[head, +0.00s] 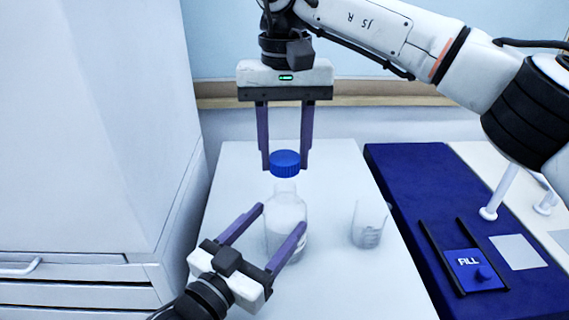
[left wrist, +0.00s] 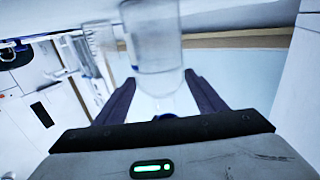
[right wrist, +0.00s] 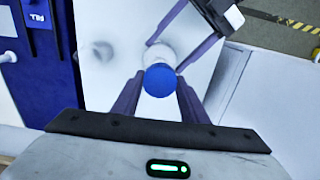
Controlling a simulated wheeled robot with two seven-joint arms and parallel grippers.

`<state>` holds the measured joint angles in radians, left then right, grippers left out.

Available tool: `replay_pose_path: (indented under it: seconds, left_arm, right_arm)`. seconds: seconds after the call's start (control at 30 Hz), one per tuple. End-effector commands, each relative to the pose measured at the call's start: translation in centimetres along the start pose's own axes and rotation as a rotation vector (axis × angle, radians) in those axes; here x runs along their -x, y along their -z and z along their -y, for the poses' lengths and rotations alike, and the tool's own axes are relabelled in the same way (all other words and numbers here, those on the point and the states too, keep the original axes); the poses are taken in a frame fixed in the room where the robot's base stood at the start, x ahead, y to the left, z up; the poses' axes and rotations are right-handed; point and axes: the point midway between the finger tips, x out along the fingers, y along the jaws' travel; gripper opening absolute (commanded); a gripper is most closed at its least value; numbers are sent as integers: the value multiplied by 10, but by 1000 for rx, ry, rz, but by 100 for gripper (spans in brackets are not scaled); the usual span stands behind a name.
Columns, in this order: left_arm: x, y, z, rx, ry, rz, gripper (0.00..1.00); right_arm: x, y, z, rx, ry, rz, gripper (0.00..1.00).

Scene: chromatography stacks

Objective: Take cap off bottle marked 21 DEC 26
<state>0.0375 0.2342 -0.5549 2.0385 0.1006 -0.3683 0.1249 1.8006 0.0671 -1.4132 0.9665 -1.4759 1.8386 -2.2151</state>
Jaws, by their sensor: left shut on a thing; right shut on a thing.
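A clear bottle (head: 287,238) with a blue cap (head: 285,160) stands upright on the white bench top. I can read no date on it. My left gripper (head: 283,216) is shut on the bottle's body from the front, low and tilted; the bottle (left wrist: 152,40) also shows between its fingers in the left wrist view. My right gripper (head: 285,168) points straight down and is shut on the cap, which shows from above in the right wrist view (right wrist: 160,80).
A small clear beaker (head: 369,225) stands right of the bottle. Further right is a dark blue surface (head: 400,185) with a station marked FILL (head: 474,270). A white cabinet (head: 90,130) stands at the left. The bench (head: 350,290) is bare in front of the beaker.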

Motion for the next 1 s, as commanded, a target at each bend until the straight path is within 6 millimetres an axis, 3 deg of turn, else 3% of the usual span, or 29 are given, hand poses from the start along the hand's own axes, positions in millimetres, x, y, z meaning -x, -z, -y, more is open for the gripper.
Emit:
replay_pose_path:
  seconds: [0.27, 0.3, 0.4, 0.77, 1.0]
  left_arm:
    - [0, -2, -1, 2, -1, 4, 2]
    - [0, -2, -1, 2, -1, 4, 69]
    - [0, -2, -1, 1, -1, 3, 86]
    - [4, -2, 0, 1, 0, 2, 86]
    - [45, -3, 0, 1, -1, 5, 86]
  right_arm:
    - [8, 0, 0, 0, 1, 1, 13]
    - [8, 0, 0, 0, 1, 1, 13]
    - [8, 0, 0, 0, 1, 1, 13]
    - [7, 0, 0, 0, 0, 1, 13]
    - [2, 0, 0, 0, 0, 1, 13]
